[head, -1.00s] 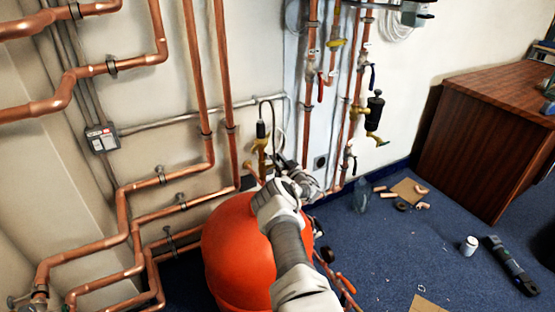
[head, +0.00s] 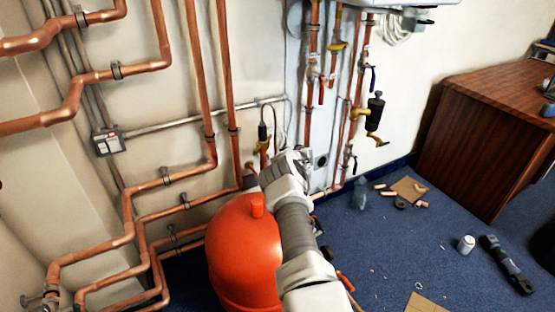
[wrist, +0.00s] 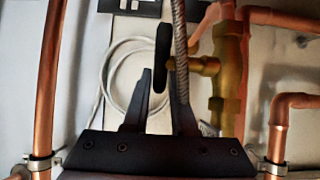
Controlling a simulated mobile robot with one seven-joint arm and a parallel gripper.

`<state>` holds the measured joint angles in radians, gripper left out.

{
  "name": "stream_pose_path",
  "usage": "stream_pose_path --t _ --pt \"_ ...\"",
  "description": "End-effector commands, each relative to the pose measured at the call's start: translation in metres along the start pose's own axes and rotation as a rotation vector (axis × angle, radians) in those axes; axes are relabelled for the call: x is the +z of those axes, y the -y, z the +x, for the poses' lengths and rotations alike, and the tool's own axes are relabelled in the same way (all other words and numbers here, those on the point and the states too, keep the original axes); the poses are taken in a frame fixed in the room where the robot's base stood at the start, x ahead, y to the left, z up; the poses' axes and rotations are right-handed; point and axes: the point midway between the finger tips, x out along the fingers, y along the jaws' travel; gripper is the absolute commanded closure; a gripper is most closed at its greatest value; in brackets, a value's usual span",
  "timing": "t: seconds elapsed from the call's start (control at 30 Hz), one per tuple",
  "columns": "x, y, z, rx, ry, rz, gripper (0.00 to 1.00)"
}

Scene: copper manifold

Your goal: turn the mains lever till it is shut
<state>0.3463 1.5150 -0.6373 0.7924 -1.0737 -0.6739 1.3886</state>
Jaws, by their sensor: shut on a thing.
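The lever (wrist: 162,50) is a black bar, roughly upright in the wrist view, beside a brass valve body (wrist: 222,85). My gripper (wrist: 160,80) reaches up from the bottom of the wrist view, one dark finger on each side of the lever's lower end. It is shut on the lever. Where the pads meet the lever is hard to make out. In the head view, my forearm and wrist hide the gripper and the place where it holds. A braided hose (wrist: 180,20) runs down close behind the lever.
An orange-red tank (head: 243,255) stands beside my arm. Copper pipes (head: 202,70) run up the wall at left, and more pipes with valves stand right of my wrist. A wooden cabinet (head: 500,130) is at right. Offcuts, a white can (head: 466,245) and a tool lie on blue carpet.

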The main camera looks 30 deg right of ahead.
Motion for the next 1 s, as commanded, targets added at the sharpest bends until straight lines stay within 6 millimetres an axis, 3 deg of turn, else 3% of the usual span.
stream_pose_path --t 0.43,1.0 --pt "0.0020 -0.0009 0.0053 0.001 0.167 -0.004 1.00" --pt "0.0014 -0.0007 0.0048 -0.001 0.208 0.000 1.00"
